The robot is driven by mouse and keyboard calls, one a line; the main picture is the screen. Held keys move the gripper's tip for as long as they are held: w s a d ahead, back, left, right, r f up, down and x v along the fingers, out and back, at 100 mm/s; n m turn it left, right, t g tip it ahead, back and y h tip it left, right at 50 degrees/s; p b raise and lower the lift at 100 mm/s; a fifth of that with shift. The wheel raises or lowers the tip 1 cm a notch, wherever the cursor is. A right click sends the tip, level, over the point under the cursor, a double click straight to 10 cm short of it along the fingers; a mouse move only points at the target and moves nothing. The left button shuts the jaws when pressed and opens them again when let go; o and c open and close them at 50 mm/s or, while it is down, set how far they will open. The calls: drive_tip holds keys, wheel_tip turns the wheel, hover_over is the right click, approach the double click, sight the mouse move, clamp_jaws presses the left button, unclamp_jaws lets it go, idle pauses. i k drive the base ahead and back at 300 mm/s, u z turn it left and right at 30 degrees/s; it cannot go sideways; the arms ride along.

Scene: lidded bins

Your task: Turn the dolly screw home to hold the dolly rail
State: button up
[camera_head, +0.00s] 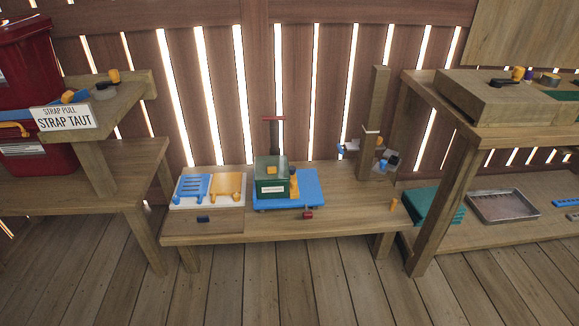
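A blue dolly (306,191) sits on the low middle bench, with a green lidded bin (270,184) standing on its left part. A red crossbar (273,118) on a dark upright shows behind the bin; it looks like the dolly's handle. A small dark red piece (307,215) is at the dolly's front edge and may be the dolly screw. It is too small to tell whether it is seated or loose. I cannot clearly make out the dolly rail. My gripper is not in view.
The low bench (340,230) also holds a pale board (207,203) with blue and orange plates at left, and a wooden post (375,120) with small fittings at right. A small orange peg (393,204) stands near the right end. The floor in front is clear.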

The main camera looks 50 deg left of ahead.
sight(292, 169)
drive_tip(key=u, duration=0.3)
drive_tip(key=i, duration=0.8)
drive_tip(key=u, duration=1.15)
drive_tip(key=i, duration=0.9)
drive_tip(key=u, duration=0.45)
